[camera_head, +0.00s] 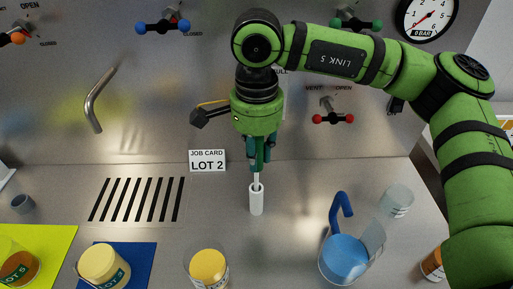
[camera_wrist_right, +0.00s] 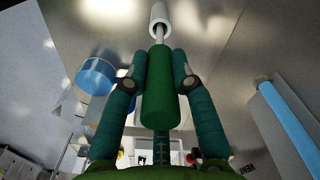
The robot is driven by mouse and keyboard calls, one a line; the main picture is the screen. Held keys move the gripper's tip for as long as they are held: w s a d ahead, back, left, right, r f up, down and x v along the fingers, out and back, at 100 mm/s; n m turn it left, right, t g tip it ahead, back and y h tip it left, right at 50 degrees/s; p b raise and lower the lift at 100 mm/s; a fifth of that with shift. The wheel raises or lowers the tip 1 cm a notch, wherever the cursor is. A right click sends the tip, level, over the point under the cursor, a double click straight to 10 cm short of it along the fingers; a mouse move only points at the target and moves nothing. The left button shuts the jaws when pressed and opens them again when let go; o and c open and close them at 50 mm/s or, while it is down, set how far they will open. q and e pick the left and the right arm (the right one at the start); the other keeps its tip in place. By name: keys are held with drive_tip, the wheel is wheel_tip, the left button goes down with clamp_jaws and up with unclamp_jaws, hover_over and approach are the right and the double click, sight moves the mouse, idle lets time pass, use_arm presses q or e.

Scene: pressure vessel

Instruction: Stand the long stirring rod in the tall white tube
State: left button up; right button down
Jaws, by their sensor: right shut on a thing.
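My right gripper (camera_head: 257,166) points down above the tall white tube (camera_head: 256,202) and is shut on the green handle of the stirring rod (camera_wrist_right: 159,90). The handle sits between both fingers in the right wrist view. The rod's thin pale shaft (camera_head: 257,179) runs down from the fingers to the tube's mouth. In the right wrist view the shaft lines up with the mouth of the white tube (camera_wrist_right: 158,14) and appears to enter it. How deep its end reaches is hidden. The tube stands upright on the metal floor. My left gripper is not in view.
The LOT 2 job card (camera_head: 207,160) and a slotted grating (camera_head: 137,199) are left of the tube. A blue-filled container (camera_head: 343,262) with a blue hooked handle stands to the right. A yellow-filled jar (camera_head: 208,267) is in front. The floor right around the tube is clear.

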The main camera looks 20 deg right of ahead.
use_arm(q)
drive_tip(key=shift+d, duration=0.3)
use_arm(e)
drive_tip(key=shift+f, duration=0.1)
drive_tip(key=c, duration=1)
unclamp_jaws()
drive_tip(key=shift+c, duration=0.2)
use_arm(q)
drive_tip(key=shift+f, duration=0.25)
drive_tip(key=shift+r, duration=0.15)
use_arm(e)
drive_tip(key=shift+r, duration=0.35)
wheel_tip(320, 180, up, 12)
drive_tip(key=shift+f+b, duration=0.15)
drive_tip(key=shift+b, duration=0.65)
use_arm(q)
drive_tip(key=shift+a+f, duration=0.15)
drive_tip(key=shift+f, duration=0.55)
use_arm(e)
drive_tip(key=shift+f, duration=0.1)
